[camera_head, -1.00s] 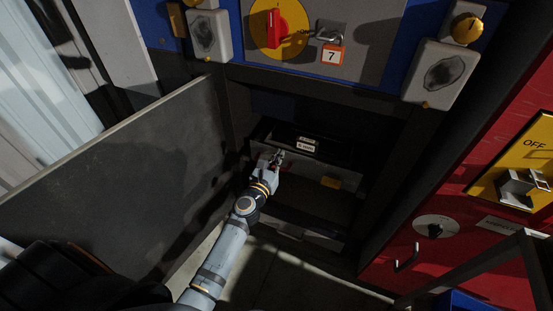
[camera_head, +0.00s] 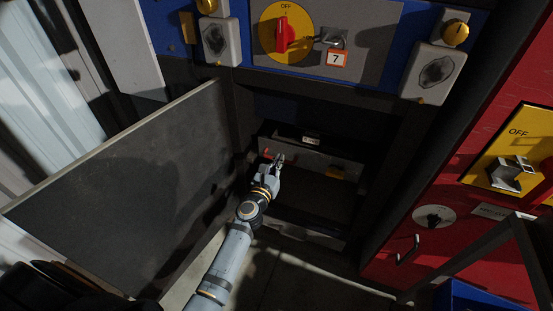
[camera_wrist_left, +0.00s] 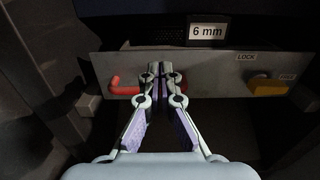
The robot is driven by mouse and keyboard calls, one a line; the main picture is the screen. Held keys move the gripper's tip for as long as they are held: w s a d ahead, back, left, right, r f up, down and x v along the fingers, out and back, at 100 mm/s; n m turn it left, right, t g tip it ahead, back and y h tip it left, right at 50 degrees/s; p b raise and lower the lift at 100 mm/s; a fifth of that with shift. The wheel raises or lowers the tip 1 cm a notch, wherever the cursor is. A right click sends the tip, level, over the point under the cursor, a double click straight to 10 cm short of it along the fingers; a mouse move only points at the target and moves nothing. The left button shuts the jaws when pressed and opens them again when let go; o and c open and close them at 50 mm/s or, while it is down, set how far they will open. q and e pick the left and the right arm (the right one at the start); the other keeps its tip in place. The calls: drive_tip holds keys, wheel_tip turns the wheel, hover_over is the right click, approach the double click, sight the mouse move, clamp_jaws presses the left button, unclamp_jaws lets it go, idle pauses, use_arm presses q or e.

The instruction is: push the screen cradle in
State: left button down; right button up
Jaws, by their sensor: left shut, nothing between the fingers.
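The screen cradle (camera_head: 312,168) is a grey-fronted drawer low in the dark open cabinet. Its front panel (camera_wrist_left: 215,72) spans the left wrist view, with a red handle (camera_wrist_left: 123,87) at left and a yellow latch (camera_wrist_left: 268,86) under a "LOCK" label at right. A white "6 mm" label (camera_wrist_left: 208,31) shows behind the panel. My left gripper (camera_head: 279,158) is shut and empty. My right gripper is not in view.
A grey cabinet door (camera_head: 135,175) stands open at left. Above the opening are a red rotary switch (camera_head: 283,35) and a padlock (camera_head: 335,58) tagged 7. A red cabinet (camera_head: 465,215) stands close at right.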

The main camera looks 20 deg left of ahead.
use_arm(q)
drive_tip(key=s, duration=0.7)
drive_tip(key=shift+s+f+b, duration=0.25)
drive_tip(key=shift+f+b, duration=0.05)
drive_tip(key=shift+b, duration=0.15)
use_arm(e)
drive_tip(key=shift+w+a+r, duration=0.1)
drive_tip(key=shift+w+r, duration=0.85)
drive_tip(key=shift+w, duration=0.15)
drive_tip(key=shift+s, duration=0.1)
